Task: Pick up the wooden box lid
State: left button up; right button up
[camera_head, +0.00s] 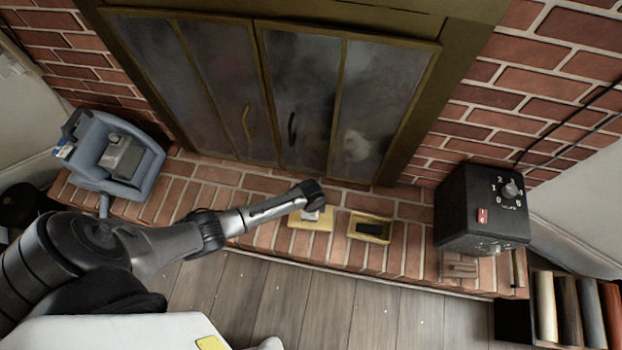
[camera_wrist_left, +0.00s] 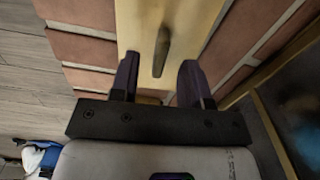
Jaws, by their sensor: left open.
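The wooden box lid (camera_head: 298,224) is a pale yellow board on the brick hearth in front of the fireplace doors. In the left wrist view the lid (camera_wrist_left: 140,20) shows close up with a dark upright or bar-like handle (camera_wrist_left: 162,48) on it. My left gripper (camera_head: 313,213) is over the lid. Its two dark fingers are apart in the wrist view (camera_wrist_left: 158,75), with the handle in line with the gap between them. I cannot tell whether they touch the lid. The open wooden box (camera_head: 371,239), with something dark inside, stands just right of the lid.
A black control box (camera_head: 470,210) with a dial stands on the hearth at the right. A blue-grey container (camera_head: 90,165) holding a grey device stands at the left. Glass fireplace doors (camera_head: 290,100) rise behind. A rack of coloured rolls or boards (camera_head: 565,310) is at the lower right.

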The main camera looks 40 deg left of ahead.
pick_arm(q)
jog(key=shift+f, duration=0.8)
jog(key=shift+r, duration=0.1)
jog(key=shift+c, duration=0.4)
grip_shut()
